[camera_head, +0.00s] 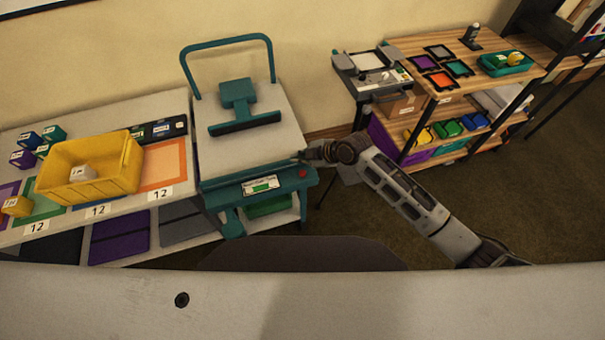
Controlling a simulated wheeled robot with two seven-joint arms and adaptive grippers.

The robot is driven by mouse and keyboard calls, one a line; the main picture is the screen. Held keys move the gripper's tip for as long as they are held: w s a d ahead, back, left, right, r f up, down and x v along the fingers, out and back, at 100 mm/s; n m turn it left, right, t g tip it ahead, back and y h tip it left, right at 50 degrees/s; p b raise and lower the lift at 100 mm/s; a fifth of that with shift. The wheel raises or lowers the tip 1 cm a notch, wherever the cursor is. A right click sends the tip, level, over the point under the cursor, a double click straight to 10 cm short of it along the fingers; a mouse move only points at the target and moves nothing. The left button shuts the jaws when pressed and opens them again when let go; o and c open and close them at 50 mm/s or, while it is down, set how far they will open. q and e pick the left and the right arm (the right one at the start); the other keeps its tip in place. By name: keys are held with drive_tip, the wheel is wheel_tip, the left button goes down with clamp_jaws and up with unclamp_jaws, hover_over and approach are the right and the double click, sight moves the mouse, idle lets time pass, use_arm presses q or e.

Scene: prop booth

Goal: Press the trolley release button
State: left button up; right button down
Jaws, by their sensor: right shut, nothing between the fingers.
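The trolley (213,189) has a teal frame, a pale top and a tall teal handle at its back. A small round red button (302,173) sits at the right end of its teal front panel, beside a white label with a green bar (262,185). My right gripper (300,157) comes in from the right and is shut and empty. Its tip is just above the red button in the picture, by the trolley's right front corner. I cannot tell whether it touches the panel. My left gripper is out of view.
A teal T-shaped piece (240,102) lies on the trolley top. To the left, a white table (15,232) holds a yellow crate (120,160) and small boxes. To the right stand a small cart (346,62) and a wooden shelf unit (405,45). Brown floor lies between.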

sight(301, 174)
drive_tip(key=shift+f+b, duration=1.2)
drive_tip(key=shift+f, duration=0.45)
drive_tip(key=shift+f+b, duration=0.8)
drive_tip(key=shift+f, duration=0.45)
drive_tip(key=shift+f+b, duration=0.55)
drive_tip(key=shift+f, duration=0.35)
idle(0.8)
drive_tip(key=shift+r, duration=0.1)
drive_tip(key=shift+r+p, duration=0.75)
drive_tip(key=shift+r, duration=0.1)
idle(0.4)
drive_tip(key=shift+r+p, duration=1.95)
drive_tip(key=shift+r, duration=0.55)
